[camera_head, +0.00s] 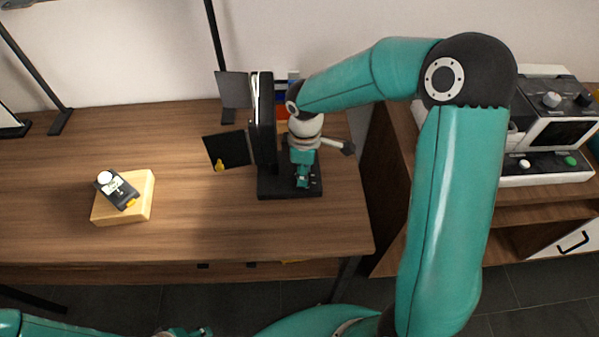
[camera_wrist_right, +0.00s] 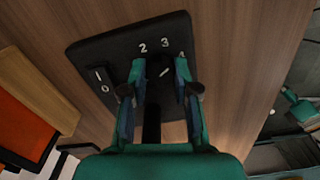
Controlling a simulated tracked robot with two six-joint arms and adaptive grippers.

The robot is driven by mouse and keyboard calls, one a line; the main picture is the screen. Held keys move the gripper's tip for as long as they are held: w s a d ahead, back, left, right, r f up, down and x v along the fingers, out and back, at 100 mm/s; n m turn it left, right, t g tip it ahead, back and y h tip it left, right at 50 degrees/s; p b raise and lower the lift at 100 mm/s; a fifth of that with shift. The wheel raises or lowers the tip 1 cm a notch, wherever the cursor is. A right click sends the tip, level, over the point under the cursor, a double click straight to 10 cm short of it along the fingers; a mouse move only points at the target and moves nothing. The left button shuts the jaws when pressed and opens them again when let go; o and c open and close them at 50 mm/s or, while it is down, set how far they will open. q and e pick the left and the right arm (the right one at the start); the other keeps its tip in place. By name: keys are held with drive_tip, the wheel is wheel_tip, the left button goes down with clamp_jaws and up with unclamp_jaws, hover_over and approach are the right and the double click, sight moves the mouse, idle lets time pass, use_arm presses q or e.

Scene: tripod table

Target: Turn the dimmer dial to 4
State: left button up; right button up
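The dimmer dial (camera_wrist_right: 157,66) is a dark knob on a black base plate (camera_wrist_right: 95,50), with white numerals 2, 3 and 4 beyond it in the right wrist view. A white mark beside the numerals slants up to the right, roughly toward the 3 and 4 side. My right gripper (camera_wrist_right: 160,68) has its two fingers apart, one on each side of the dial; contact is unclear. In the head view my right gripper (camera_head: 303,182) reaches down over the black base (camera_head: 275,188), hiding the dial. Only bits of my left gripper (camera_head: 188,332) show at the bottom edge.
A wooden block (camera_head: 140,200) with a small dark device (camera_head: 118,192) lies on the left of the table (camera_head: 190,230). A black panel (camera_head: 227,150) and a dark upright piece (camera_head: 262,115) stand beside the base. A white machine (camera_head: 550,125) is at right. A 1/0 marking (camera_wrist_right: 101,80) sits on the plate.

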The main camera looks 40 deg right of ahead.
clamp_jaws()
drive_tip(key=shift+w+f+m+b, duration=0.1)
drive_tip(key=shift+f+m+b, duration=0.05)
drive_tip(key=shift+m+b, duration=1)
drive_tip(key=shift+m, duration=1.15)
drive_tip(key=shift+r, duration=0.2)
drive_tip(key=o, duration=1)
unclamp_jaws()
drive_tip(key=shift+c, duration=0.2)
